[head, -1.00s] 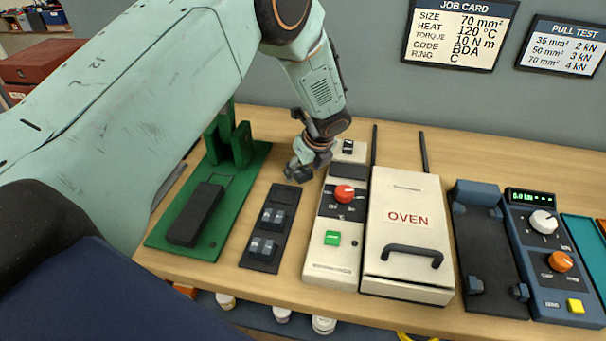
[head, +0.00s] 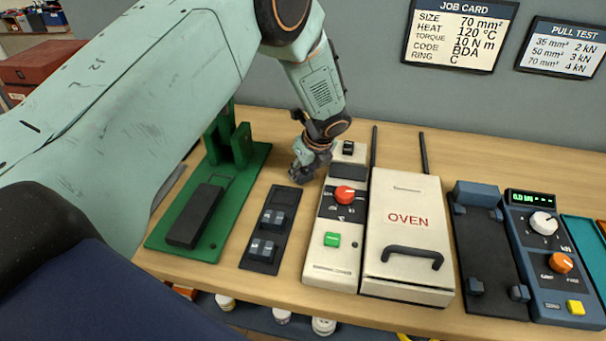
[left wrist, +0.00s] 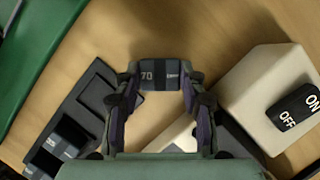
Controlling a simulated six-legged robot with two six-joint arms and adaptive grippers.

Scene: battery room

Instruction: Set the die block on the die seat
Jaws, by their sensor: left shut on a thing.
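My left gripper (head: 303,172) is shut on a dark die block with a grey band marked 70; the block (left wrist: 161,76) shows between the fingertips in the left wrist view. In the head view the gripper hides most of the block. It is over the wood between the die rack and the oven's control unit. A green press (head: 232,205) stands to the left, with a long black block (head: 195,214) on its base. I cannot tell which part is the die seat; the arm covers some of the press. My right gripper is out of view.
The black die rack (head: 278,193) holds two other die blocks, and its far place is bare. The control unit (head: 327,258) and white oven (head: 409,195) stand to the right. A switch box (left wrist: 265,100) is close beside the gripper.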

